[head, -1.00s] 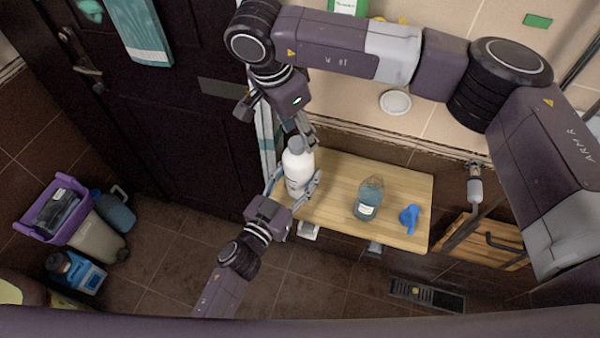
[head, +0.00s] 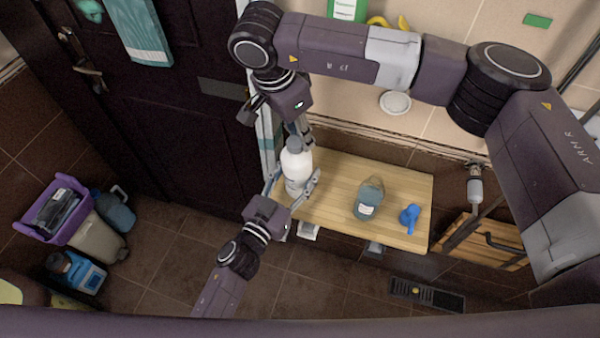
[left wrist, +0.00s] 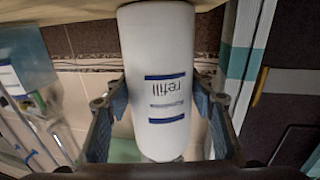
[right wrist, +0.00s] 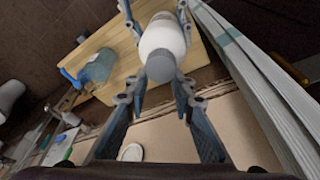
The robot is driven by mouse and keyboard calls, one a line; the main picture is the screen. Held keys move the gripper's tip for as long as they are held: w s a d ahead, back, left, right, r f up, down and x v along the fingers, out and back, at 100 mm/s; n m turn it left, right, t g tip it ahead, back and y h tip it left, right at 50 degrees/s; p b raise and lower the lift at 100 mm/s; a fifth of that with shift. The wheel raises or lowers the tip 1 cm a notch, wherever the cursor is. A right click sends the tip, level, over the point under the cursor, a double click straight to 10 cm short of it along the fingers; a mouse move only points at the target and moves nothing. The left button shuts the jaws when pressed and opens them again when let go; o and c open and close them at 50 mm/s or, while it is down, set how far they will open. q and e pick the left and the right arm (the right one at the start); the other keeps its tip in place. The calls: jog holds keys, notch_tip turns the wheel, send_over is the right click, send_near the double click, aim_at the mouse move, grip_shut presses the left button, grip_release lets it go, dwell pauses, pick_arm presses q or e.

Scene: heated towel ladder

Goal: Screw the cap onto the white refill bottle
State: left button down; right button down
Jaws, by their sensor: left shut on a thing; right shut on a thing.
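The white refill bottle (head: 296,168) stands upright at the left end of the wooden bench. Its printed label shows upside down in the left wrist view (left wrist: 160,60). My left gripper (head: 294,184) is shut around the bottle's body. The grey cap (right wrist: 161,67) sits at the top of the bottle, in line with it; I cannot tell how tightly it is seated. My right gripper (right wrist: 161,82) comes from the wall side and is shut on the cap, a finger on each side. In the head view its fingers are partly hidden behind the bottle top.
A purple-rimmed bin (head: 50,228) and blue jugs stand on the floor at left.

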pick_arm(q)
jog(key=shift+s+d+r, duration=0.15)
jog(key=shift+s+d, duration=0.1)
jog(key=shift+d, duration=0.15)
pick_arm(e)
jog(key=m, duration=0.3)
jog(key=shift+a+r+m, duration=0.1)
jog(key=shift+m, duration=0.3)
jog(key=m+g, duration=0.1)
jog(key=m, duration=0.3)
jog(key=shift+s, duration=0.2)
jog(key=m, duration=0.2)
jog(key=m+g, duration=0.1)
jog(key=m, duration=0.3)
jog(key=shift+s, duration=0.35)
jog(key=m+y, duration=0.1)
jog(key=m, duration=0.3)
jog(key=shift+s+g, duration=0.2)
jog(key=shift+g, duration=0.2)
jog(key=m, duration=0.2)
jog(key=m+y, duration=0.1)
jog(key=m, duration=0.1)
jog(key=shift+s+a+m, duration=0.2)
jog(key=shift+m, duration=0.2)
